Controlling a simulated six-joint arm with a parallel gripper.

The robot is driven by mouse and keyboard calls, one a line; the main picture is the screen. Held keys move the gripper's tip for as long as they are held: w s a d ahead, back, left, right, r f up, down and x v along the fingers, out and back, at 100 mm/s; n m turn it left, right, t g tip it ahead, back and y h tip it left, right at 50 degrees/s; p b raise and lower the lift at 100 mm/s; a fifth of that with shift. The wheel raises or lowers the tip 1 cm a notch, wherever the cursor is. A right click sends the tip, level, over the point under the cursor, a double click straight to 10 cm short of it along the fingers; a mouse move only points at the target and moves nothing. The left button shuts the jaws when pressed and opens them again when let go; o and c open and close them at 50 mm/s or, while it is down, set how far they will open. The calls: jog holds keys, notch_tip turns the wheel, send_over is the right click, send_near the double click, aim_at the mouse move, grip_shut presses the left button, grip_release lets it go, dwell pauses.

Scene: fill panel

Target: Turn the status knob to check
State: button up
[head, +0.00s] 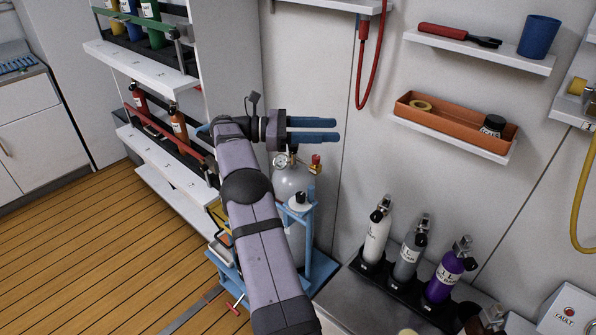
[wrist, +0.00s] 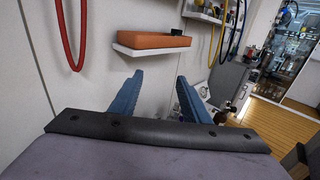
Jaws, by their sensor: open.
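My gripper (head: 336,130) is open and empty, with its two blue fingers pointing right in the head view. It is in the air, above a large grey cylinder (head: 290,182) with a gauge and brass fittings. In the wrist view the fingers (wrist: 159,76) stand apart with nothing between them. I cannot make out a status knob in either view. A light panel box (head: 570,312) with a red lamp and the word FAULT is cut off at the lower right of the head view, well away from my gripper.
Small white, grey and purple cylinders (head: 409,253) stand in a black rack on the counter. An orange tray (head: 455,124) sits on a wall shelf, below a shelf with a blue cup (head: 538,37). A red hose (head: 360,75) hangs nearby. White shelving (head: 160,152) stands at left.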

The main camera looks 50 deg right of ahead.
jog(key=s+d+r+y+p, duration=0.1)
jog(key=s+r+y+p, duration=0.15)
jog(key=r+p, duration=0.2)
jog(key=n+t+y+p, duration=0.2)
jog(key=t+y, duration=0.4)
jog(key=t, duration=0.4)
send_near(300, 195)
jog(key=shift+p+x, duration=0.75)
jog(key=shift+x, duration=3.35)
jog(key=c, duration=1)
